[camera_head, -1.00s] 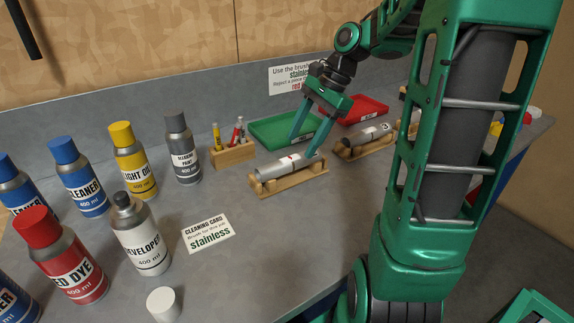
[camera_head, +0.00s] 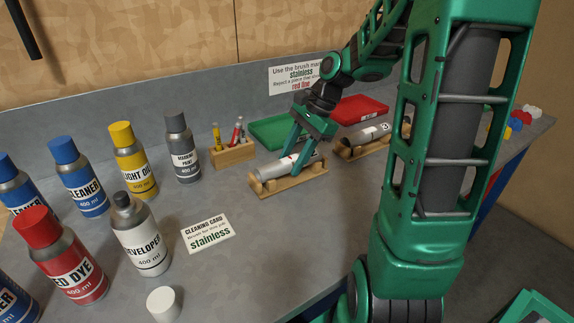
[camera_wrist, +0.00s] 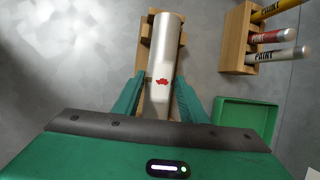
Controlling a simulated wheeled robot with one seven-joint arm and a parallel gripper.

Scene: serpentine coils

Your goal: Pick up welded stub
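A grey metal tube (camera_head: 273,170) with a red mark, apparently the stub, lies on a wooden cradle (camera_head: 290,187) on the bench. In the wrist view the tube (camera_wrist: 167,45) runs away from me, with the red mark near the fingers. My gripper (camera_head: 298,154) is over the tube's right part, tilted down. In the wrist view the green fingers of my gripper (camera_wrist: 160,80) straddle the tube, with a gap visible on the left side. They look open. The lower end of the tube is hidden behind the gripper body. A weld is not clear to see.
A second tube (camera_head: 374,134) lies on another cradle to the right. A green tray (camera_head: 262,126) and a red tray (camera_head: 360,107) stand behind. A wooden marker holder (camera_head: 233,153), several bottles and a "stainless" card (camera_head: 208,234) are to the left.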

